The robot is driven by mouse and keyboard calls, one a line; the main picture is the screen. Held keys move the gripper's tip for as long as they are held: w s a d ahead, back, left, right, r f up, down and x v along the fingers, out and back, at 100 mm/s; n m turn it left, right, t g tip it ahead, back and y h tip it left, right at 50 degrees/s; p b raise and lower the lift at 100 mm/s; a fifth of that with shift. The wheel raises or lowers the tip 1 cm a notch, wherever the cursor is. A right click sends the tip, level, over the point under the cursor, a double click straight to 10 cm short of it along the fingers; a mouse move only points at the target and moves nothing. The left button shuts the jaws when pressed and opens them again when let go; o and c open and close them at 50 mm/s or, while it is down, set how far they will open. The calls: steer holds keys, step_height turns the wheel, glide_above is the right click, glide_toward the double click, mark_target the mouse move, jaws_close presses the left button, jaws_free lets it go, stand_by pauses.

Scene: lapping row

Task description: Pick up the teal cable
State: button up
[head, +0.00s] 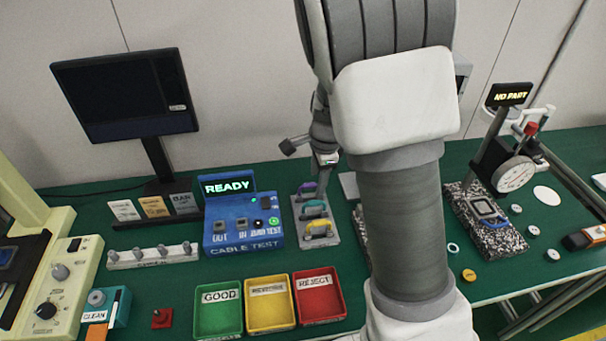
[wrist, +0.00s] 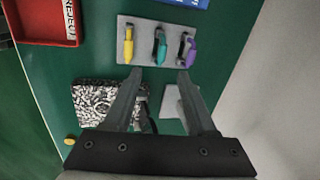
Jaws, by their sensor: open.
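The teal cable (head: 314,208) is a small coiled piece on a grey holder plate (head: 333,239), between a purple cable (head: 307,188) and a yellow cable (head: 319,229). In the wrist view the teal cable (wrist: 161,52) shows just beyond my fingertips, between the yellow cable (wrist: 128,48) and the purple cable (wrist: 191,53). My gripper (wrist: 157,73) is open and empty, apart from the cables as far as I can tell. In the head view my arm hides part of the bench.
A blue cable tester (head: 243,228) reading READY stands left of the holder. Green (head: 219,326), yellow (head: 271,323) and red (head: 322,311) trays sit in front. A dial gauge on a speckled stone base (head: 502,242) is at right. Green bench shows between them.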

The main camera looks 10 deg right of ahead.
mark_target(315, 201)
steer(key=shift+m, duration=0.4)
steer(key=x, duration=0.5)
steer(key=w+b+x, duration=0.1)
steer(key=x, duration=0.2)
steer(key=shift+d, duration=0.35)
steer(key=shift+s+b+x, duration=0.1)
steer(key=shift+b+x, duration=0.2)
steer(key=shift+x, duration=1.2)
steer(key=shift+s+b+x, duration=0.15)
steer(key=shift+b+x, duration=0.15)
steer(key=shift+x, duration=1.15)
jaws_close()
